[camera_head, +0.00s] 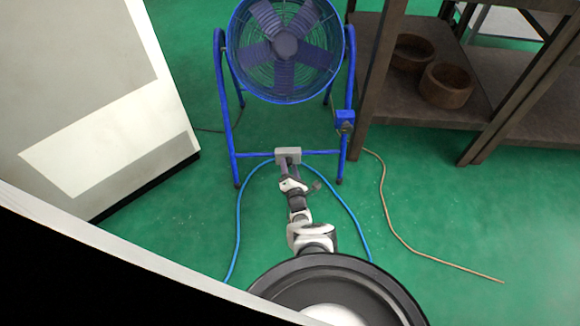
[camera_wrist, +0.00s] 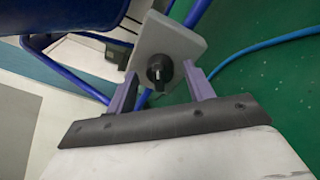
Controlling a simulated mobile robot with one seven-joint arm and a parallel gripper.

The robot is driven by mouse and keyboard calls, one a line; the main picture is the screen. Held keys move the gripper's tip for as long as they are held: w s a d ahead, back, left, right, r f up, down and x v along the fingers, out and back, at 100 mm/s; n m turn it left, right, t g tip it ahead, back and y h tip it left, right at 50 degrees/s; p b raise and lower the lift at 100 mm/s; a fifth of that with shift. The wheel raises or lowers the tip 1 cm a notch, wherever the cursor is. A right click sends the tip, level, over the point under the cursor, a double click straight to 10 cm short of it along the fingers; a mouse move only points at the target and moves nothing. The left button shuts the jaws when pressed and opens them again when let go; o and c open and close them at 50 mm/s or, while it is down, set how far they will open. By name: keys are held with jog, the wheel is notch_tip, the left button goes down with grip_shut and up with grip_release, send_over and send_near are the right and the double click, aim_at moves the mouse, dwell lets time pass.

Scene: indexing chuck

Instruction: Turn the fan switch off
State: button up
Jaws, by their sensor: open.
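The blue fan (camera_head: 286,45) stands on a blue tube frame at the top middle of the head view. The fan switch is a black round knob (camera_wrist: 159,69) with a light pointer mark, on a grey plate (camera_wrist: 177,40). The grey box also shows on the frame's lower bar in the head view (camera_head: 288,153). My gripper (camera_wrist: 161,88) is open, with one purple finger on each side of the knob. I cannot tell whether the fingers touch it. In the head view my gripper (camera_head: 287,166) reaches up to the grey box, hiding part of it.
A blue cable (camera_head: 238,225) loops on the green floor. A brown cable (camera_head: 385,205) lies to the right. A brown shelf (camera_head: 370,95) with round bowls (camera_head: 447,85) stands right of the fan. A white cabinet (camera_head: 90,90) is on the left. A blue box (camera_head: 345,117) sits on the frame's right leg.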

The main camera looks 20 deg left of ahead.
jog(key=c, duration=1)
jog(key=shift+a+r+n+g+h+p, duration=0.15)
jog(key=shift+n+h+p, duration=0.45)
jog(key=shift+n, duration=2.15)
jog(key=shift+d+r+n+g+h+p, duration=0.15)
jog(key=shift+n+p, duration=0.75)
jog(key=shift+n, duration=1.85)
jog(key=shift+a+h, duration=0.1)
jog(key=shift+h, duration=0.15)
